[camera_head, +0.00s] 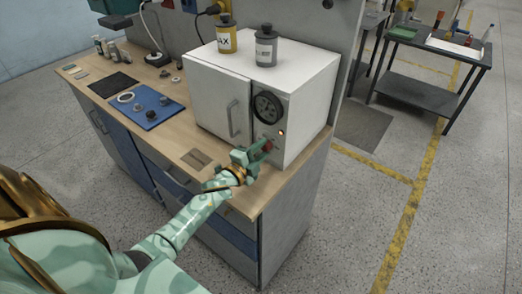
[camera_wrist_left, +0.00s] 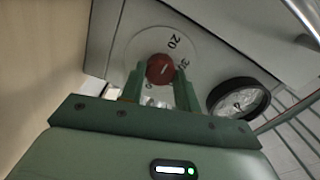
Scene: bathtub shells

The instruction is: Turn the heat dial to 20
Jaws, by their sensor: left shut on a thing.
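The heat dial is a red knob (camera_wrist_left: 160,69) on a pale round scale plate on the front of the white oven (camera_head: 207,85). In the left wrist view a 20 and a 30 are readable on the scale; other marks are behind my fingers. A short pale line shows on the knob, but I cannot tell surely which number it points to. My left gripper (camera_head: 262,149) is at the lower right of the oven front. Its green fingers (camera_wrist_left: 159,78) are on either side of the knob, shut on it. My right gripper is not in view.
A black round gauge (camera_head: 268,107) sits above the dial, and the door handle (camera_head: 233,118) is to its left. Yellow and grey bottles (camera_head: 266,46) stand on the oven. A blue mat (camera_head: 145,106) with small parts lies on the wooden worktop (camera_head: 172,142).

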